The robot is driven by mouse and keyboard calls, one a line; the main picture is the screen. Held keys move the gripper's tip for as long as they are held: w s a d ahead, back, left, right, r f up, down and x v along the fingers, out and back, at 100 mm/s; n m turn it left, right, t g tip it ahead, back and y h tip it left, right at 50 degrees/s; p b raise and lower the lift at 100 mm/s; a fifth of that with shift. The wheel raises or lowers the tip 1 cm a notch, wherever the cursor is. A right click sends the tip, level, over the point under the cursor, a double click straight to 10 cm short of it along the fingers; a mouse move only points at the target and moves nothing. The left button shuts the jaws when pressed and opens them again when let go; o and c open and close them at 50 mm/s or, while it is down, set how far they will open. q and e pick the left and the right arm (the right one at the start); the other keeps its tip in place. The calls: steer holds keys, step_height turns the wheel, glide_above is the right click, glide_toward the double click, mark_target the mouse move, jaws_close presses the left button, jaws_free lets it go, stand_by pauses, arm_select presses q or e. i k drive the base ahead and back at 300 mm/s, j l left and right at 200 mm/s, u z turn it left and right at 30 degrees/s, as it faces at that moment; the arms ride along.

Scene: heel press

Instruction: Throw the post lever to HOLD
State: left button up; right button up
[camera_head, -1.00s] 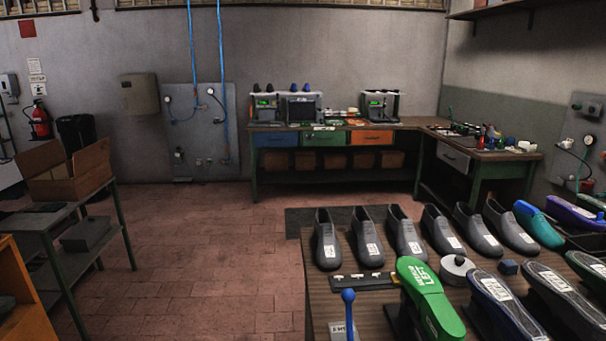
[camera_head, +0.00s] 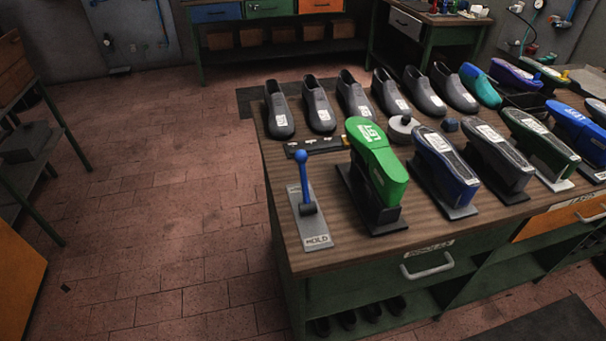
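The post lever (camera_head: 303,180) has a blue ball knob and blue stem on a dark pivot. It stands on a grey metal plate (camera_head: 319,226) at the left front corner of the workbench. The word HOLD is printed at the plate's near end. The knob is over the plate's far end, away from HOLD, and a label there is too small to read. Whether the stem leans or is upright is hard to tell. Neither of my grippers is in view.
A green shoe last on a black stand (camera_head: 376,162) is just right of the lever. A dark strip (camera_head: 315,146) lies behind it. Several grey shoes (camera_head: 318,103) and more lasts (camera_head: 445,170) fill the bench (camera_head: 284,238). The floor left of the bench is clear.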

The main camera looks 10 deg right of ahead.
mark_target(300, 157)
steer(key=j, duration=1.15)
steer(key=i+j, duration=0.1)
steer(key=j, duration=1.1)
